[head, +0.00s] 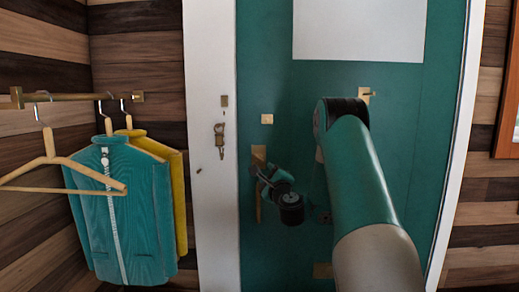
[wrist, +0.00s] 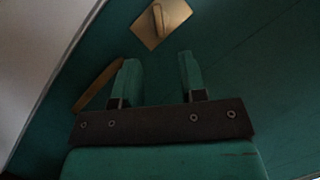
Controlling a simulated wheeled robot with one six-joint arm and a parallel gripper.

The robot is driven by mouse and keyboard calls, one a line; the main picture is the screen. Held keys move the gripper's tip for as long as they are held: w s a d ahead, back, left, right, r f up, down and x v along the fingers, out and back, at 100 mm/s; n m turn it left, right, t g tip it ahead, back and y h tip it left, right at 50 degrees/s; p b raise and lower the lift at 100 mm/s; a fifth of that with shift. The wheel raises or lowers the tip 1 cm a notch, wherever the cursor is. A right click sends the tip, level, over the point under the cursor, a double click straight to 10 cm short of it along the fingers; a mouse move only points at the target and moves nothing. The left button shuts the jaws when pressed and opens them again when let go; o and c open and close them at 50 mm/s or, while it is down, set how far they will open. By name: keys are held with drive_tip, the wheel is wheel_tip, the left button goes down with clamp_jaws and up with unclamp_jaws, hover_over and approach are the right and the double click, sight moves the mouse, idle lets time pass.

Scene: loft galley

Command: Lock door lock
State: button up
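The teal door (head: 400,150) stands in its white frame, looking closed. A small square brass plate (head: 267,119), apparently the door lock, sits on the door near its left edge. In the wrist view the lock plate (wrist: 172,18) shows at top centre with a small raised turn piece, slanted in the picture. Below it in the head view is a brass handle plate (head: 259,153), partly hidden by my gripper (head: 261,170). In the wrist view my gripper (wrist: 159,75) has two fingers apart with nothing between them; the lock plate lies beyond their tips, apparently untouched.
A brass bar, apparently the door handle (wrist: 97,87), lies close to the left finger. Brass fittings (head: 219,138) are on the left frame post. A brass hook (head: 366,95) is on the door. Jackets (head: 120,210) and a hanger (head: 50,160) hang from a rail at left.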

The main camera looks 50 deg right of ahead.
sight(260, 160)
drive_tip(key=p+x, duration=0.2)
drive_tip(key=p, duration=0.3)
drive_tip(key=p+x, duration=0.3)
drive_tip(key=p, duration=0.3)
drive_tip(key=p+x, duration=0.2)
drive_tip(key=p, duration=0.3)
drive_tip(key=shift+w+d+r, duration=0.1)
drive_tip(key=shift+w+r, duration=0.25)
drive_tip(key=shift+r, duration=0.15)
drive_tip(key=shift+w+d+p, duration=0.3)
drive_tip(key=shift+w+p, duration=0.3)
drive_tip(key=shift+p, duration=0.5)
drive_tip(key=shift+w+d+f+p, duration=0.15)
drive_tip(key=shift+w+d+p, duration=0.25)
drive_tip(key=shift+p, duration=0.15)
clamp_jaws()
